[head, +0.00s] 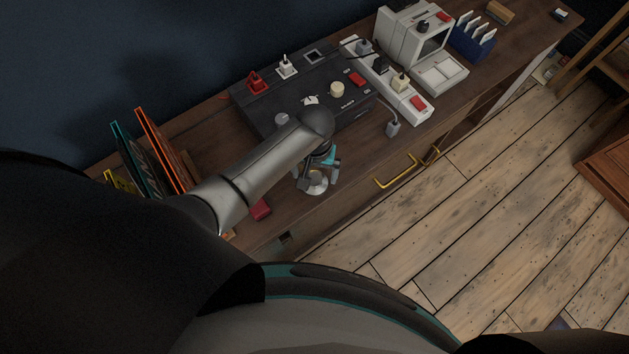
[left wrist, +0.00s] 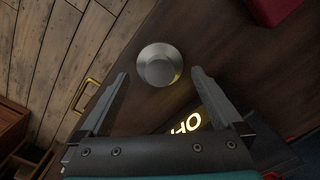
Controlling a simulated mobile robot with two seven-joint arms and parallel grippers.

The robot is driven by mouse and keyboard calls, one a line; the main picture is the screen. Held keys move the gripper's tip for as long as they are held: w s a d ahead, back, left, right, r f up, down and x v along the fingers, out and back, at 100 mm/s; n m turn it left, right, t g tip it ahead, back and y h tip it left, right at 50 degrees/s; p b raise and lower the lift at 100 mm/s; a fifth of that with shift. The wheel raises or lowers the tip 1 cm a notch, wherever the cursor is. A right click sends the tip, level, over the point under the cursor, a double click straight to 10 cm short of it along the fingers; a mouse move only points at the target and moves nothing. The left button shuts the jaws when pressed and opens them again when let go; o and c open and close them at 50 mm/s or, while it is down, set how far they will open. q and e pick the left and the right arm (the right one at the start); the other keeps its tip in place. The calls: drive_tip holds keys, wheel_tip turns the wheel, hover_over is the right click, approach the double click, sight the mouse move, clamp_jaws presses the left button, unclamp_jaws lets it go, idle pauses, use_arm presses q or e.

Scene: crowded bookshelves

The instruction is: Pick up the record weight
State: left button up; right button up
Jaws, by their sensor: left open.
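The record weight is a round silver metal piece (left wrist: 158,66) on the dark wooden cabinet top; it also shows in the head view (head: 316,187), partly hidden by my gripper. My left gripper (head: 320,176) is over it, fingers pointing down. In the left wrist view the open fingers (left wrist: 160,76) frame the weight, one on each side, with gaps between. Nothing is held. I cannot tell how high the fingertips are above the wood. My right gripper is not in view.
A black box with switches and plugs (head: 330,112) stands behind the gripper. A white power strip (head: 405,103) and an old computer (head: 410,40) are to its right. A red item (head: 261,209) lies left of the weight. Record sleeves (head: 160,150) stand far left. The cabinet's front edge is close.

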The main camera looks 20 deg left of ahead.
sight(314, 181)
use_arm(q)
wheel_tip(314, 181, down, 3)
drive_tip(key=shift+r+b, duration=0.1)
drive_tip(key=shift+b, duration=0.35)
drive_tip(key=shift+c, duration=0.4)
drive_tip(key=shift+s, duration=0.1)
drive_tip(key=c, duration=1.3)
drive_tip(key=shift+c, duration=0.6)
drive_tip(key=shift+r, duration=0.1)
